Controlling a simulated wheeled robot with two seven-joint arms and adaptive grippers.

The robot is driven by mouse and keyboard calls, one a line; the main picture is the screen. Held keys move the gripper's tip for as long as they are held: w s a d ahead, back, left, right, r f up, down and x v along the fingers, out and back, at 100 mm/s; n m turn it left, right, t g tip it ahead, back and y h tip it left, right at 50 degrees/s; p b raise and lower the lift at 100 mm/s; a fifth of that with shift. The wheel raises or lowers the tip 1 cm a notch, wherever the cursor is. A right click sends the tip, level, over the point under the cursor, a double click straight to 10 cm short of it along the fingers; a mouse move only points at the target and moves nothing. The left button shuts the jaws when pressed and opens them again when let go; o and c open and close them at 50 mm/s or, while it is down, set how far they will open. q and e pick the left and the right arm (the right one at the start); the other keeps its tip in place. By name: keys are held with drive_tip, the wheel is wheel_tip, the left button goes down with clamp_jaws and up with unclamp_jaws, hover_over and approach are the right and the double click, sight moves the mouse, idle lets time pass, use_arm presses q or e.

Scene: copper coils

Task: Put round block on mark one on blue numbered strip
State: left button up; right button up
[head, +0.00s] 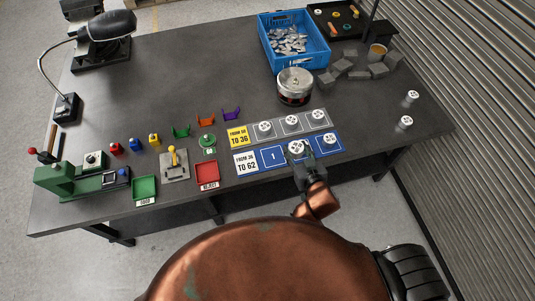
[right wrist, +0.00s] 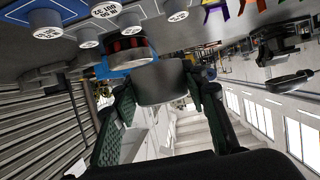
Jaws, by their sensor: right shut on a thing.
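The blue numbered strip (head: 260,167) lies near the front edge of the table, with a white "TO 62" label at its left end. Its square marked 1 (head: 272,156) is bare. My right gripper (head: 302,154) is shut on a grey round block (head: 296,147) with a white top, just right of mark one. The held block (right wrist: 160,82) shows between the fingers in the right wrist view; I cannot tell whether it touches the strip. Another round block (head: 330,139) sits at the strip's right end. My left gripper is not in view.
Behind lies a grey strip with a yellow label (head: 238,136) and several round blocks. Two more round blocks (head: 406,122) stand at the right. A metal pot (head: 295,86) and blue crate (head: 321,55) stand farther back. A red tray (head: 207,173) lies left of the strip.

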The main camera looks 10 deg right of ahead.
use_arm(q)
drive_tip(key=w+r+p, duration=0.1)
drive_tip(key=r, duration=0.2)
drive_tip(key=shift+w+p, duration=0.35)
use_arm(e)
drive_tip(key=s+f, duration=0.2)
drive_tip(key=shift+s+d+f, duration=0.25)
drive_tip(key=shift+d+f, duration=0.05)
drive_tip(key=shift+f, duration=0.05)
drive_tip(key=w+a+f, duration=0.4)
drive_tip(key=w, duration=0.4)
drive_tip(key=b, duration=0.2)
hover_over(273, 156)
wheel_tip(273, 156, down, 6)
drive_tip(key=shift+s+f, duration=0.1)
drive_tip(key=shift+s, duration=0.05)
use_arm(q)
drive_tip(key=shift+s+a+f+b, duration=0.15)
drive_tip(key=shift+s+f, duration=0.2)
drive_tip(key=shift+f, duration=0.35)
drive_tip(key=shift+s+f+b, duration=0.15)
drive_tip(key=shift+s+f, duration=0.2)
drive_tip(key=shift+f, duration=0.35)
use_arm(e)
drive_tip(key=shift+f, duration=1.5)
drive_tip(key=shift+f, duration=0.1)
